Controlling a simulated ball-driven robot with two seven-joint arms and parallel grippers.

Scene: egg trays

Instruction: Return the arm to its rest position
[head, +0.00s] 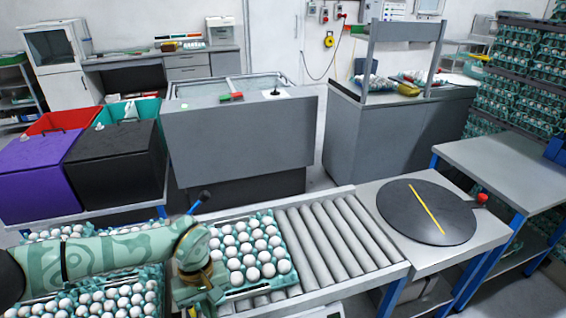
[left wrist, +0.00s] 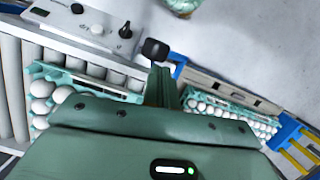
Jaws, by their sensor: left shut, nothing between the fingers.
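In the head view my left arm (head: 110,255) reaches in from the left, bent down at the wrist over the front of the conveyor. Its hand (head: 200,285) is beside the left edge of a green egg tray (head: 246,292) full of white eggs; the fingertips are hidden there. In the left wrist view my left gripper (left wrist: 160,62) is shut and empty, its dark tip pointing away from the camera. Egg trays show on both sides of it, one at the left (left wrist: 75,78) and one at the right (left wrist: 225,102). My right gripper is in neither view.
The roller conveyor (head: 325,245) is bare right of the tray. Beyond it is a table with a black round plate (head: 405,205). More egg trays (head: 152,278) lie under and around my left arm. Purple and black bins (head: 115,160) stand behind. The wrist view shows a control panel (left wrist: 85,25).

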